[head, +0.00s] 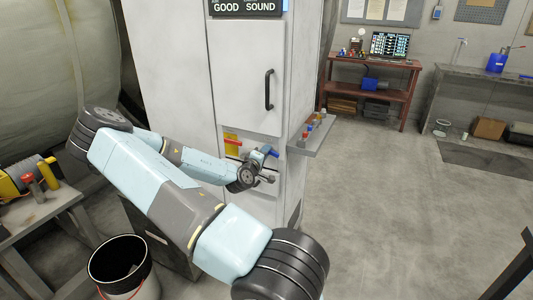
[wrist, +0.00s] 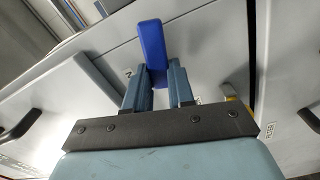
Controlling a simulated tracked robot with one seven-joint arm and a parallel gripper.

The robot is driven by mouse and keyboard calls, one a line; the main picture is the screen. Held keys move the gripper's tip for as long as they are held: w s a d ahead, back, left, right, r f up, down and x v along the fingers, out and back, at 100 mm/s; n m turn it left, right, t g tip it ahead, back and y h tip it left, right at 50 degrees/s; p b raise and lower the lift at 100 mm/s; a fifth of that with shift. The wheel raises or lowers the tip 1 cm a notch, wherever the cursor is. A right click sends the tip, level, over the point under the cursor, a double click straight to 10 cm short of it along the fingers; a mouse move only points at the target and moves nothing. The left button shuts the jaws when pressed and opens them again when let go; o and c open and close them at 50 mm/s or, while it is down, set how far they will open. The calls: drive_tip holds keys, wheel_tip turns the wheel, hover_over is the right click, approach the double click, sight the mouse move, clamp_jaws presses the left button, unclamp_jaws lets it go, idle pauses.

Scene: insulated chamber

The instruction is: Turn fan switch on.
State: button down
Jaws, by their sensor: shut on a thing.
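A blue handle (wrist: 151,42) stands out from the pale panel of a tall white cabinet (head: 170,60). My gripper (wrist: 158,72) has its two blue-grey fingers closed on the lower part of this handle in the wrist view. In the head view my gripper (head: 260,158) is at the cabinet's lower front, where the blue handle (head: 273,153) shows just beyond it. No label that I can read marks the handle as the fan switch. A yellow and red control (head: 231,142) is on the panel to the left. My wrist hides part of the panel.
A dark door handle (head: 268,90) is above on the cabinet. A small shelf (head: 311,135) with coloured items juts from its right side. A bucket (head: 122,268) and a cluttered table (head: 40,208) stand at the left. The floor at the right is open.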

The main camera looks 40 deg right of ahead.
drive_tip(key=shift+w+a+f+n, duration=0.1)
drive_tip(key=shift+n, duration=0.6)
drive_tip(key=shift+w+a+f+n, duration=0.1)
drive_tip(key=shift+n, duration=0.6)
drive_tip(key=c, duration=1.2)
unclamp_jaws()
drive_tip(key=shift+o, duration=1.2)
drive_tip(key=shift+d+r, duration=0.1)
drive_tip(key=shift+s, duration=0.1)
